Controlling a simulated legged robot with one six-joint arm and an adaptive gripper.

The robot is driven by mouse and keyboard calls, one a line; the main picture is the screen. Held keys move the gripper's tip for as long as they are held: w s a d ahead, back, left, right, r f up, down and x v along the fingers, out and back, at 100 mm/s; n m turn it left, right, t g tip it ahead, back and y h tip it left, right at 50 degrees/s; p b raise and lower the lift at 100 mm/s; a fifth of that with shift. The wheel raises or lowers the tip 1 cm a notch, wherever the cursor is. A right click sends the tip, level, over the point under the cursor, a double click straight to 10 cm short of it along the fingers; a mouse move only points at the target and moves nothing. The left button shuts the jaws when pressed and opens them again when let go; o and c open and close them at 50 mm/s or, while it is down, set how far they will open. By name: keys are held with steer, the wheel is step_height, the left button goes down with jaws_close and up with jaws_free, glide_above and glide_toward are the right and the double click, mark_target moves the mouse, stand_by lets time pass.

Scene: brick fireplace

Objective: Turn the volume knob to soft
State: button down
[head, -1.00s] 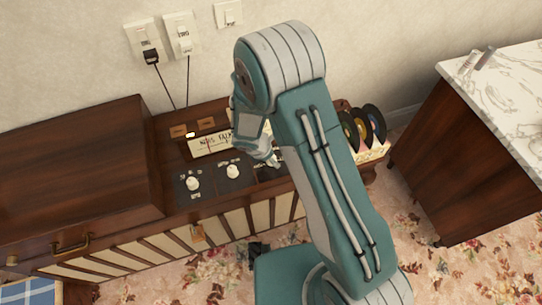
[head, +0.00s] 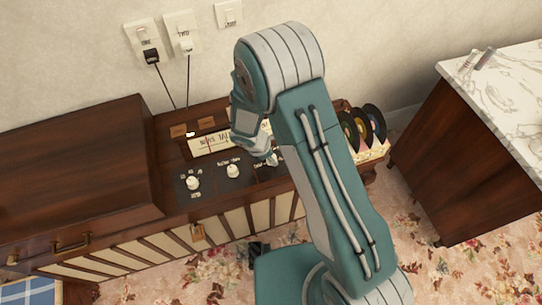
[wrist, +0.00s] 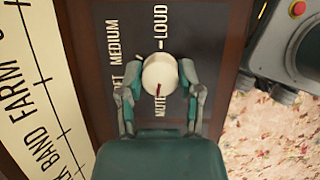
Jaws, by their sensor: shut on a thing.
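The volume knob (wrist: 158,72) is round and white, on a dark panel in the wrist view. Its small red mark is at the lower edge, on the side of the word MUTE. LOUD is printed above it, MEDIUM at upper left, and a word at left is partly hidden by a finger; only its end shows. My gripper (wrist: 158,84) has one finger on each side of the knob and is shut on it. In the head view my gripper (head: 270,158) is at the right end of the console panel, where my arm hides most of this knob.
Two other white knobs, the left one (head: 193,183) and the middle one (head: 233,171), sit left of my gripper on the wooden console (head: 170,150). Records (head: 365,125) stand at its right end. A marble-topped cabinet (head: 510,85) is at right. Flowered carpet lies in front.

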steer(key=m+g, duration=0.1)
steer(key=m, duration=0.1)
steer(key=m+g, duration=0.1)
steer(key=m, duration=0.2)
steer(key=shift+w, duration=0.15)
steer(key=shift+m+g+y, duration=0.3)
steer(key=shift+m+g, duration=0.5)
steer(key=shift+m, duration=1.6)
steer(key=shift+c, duration=1.4)
jaws_free()
steer(key=v, duration=1.2)
